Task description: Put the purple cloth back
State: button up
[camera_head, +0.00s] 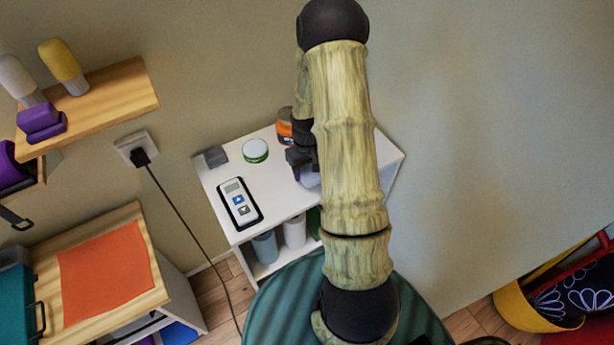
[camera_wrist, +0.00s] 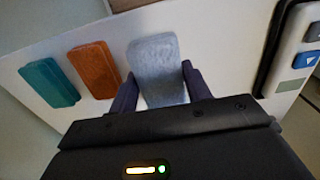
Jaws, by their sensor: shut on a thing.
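My gripper (camera_wrist: 160,85) is over the white cabinet top and shut on a pale grey-blue block (camera_wrist: 157,65), with a dark finger on each side. In the head view my gripper (camera_head: 301,158) is partly hidden by my arm. I see no purple thing between the fingers. Folded or block-like purple things (camera_head: 41,121) lie on the wooden wall shelf at the left, far from my gripper. Another purple thing (camera_head: 12,168) is below them at the left edge. I cannot tell which of these is the purple cloth.
An orange block (camera_wrist: 95,69) and a teal block (camera_wrist: 49,83) lie beside the held block. The white cabinet (camera_head: 275,205) also bears a handheld device (camera_head: 240,204), a round tin (camera_head: 255,150) and an orange container (camera_head: 284,130). A cable hangs from the wall socket (camera_head: 137,148).

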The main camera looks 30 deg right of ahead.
aim_at(307, 178)
jog(key=shift+f+p, duration=0.4)
jog(key=shift+f, duration=1.7)
jog(key=shift+f, duration=0.15)
jog(key=o, duration=0.9)
jog(key=shift+o, duration=0.2)
notch_tip(307, 178, up, 12)
jog(key=shift+r+b, duration=0.2)
jog(key=shift+b, duration=1.05)
